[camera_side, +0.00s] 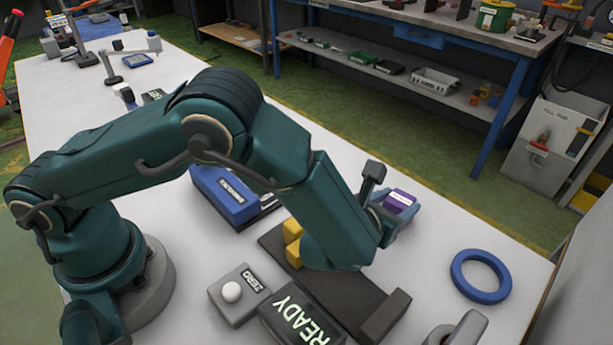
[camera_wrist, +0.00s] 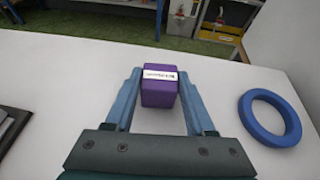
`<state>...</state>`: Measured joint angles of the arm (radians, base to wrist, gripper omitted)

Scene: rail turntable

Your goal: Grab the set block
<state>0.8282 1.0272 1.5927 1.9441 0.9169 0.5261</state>
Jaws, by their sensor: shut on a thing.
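A purple block (camera_wrist: 159,90) with a white label sits between the two blue fingers of my gripper (camera_wrist: 160,80) in the wrist view. The label's print is too small to read. My gripper is shut on the block, with a finger along each side. In the side view the purple block (camera_side: 399,200) shows just beyond my wrist, partly hidden by my gripper (camera_side: 402,212). I cannot tell whether it touches the white table.
A blue ring (camera_side: 481,276) lies on the white table to the right. A dark rail (camera_side: 352,297) with yellow pieces (camera_side: 292,240), a READY display (camera_side: 300,318), a ZERO button box (camera_side: 240,294) and a blue box (camera_side: 228,195) stand near my arm.

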